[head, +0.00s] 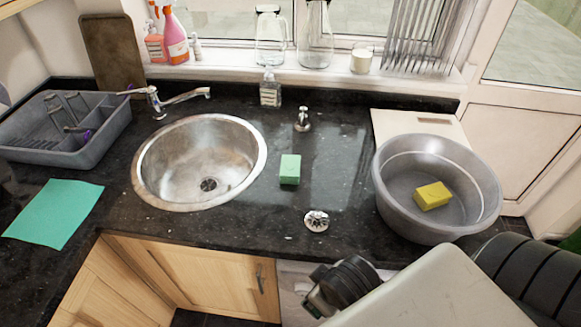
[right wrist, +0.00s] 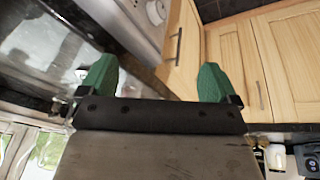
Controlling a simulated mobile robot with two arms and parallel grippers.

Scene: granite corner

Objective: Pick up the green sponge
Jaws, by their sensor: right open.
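The green sponge (head: 290,169) stands on the black granite worktop, between the round steel sink and the grey basin. It is clear on all sides in the head view. My right gripper (right wrist: 155,82) is open in the right wrist view, with its two green fingertips wide apart and nothing between them. In the head view my right arm comes in from the lower right, in front of the worktop and apart from the sponge. I cannot make out the sponge in the right wrist view. My left gripper is not in view.
The sink (head: 180,185) lies left of the sponge. A grey basin (head: 395,205) holding a yellow sponge (head: 432,195) is at right. A metal drain fitting (head: 316,220) and a small metal tap (head: 303,120) are near the sponge. A glass bottle (head: 270,92) stands behind.

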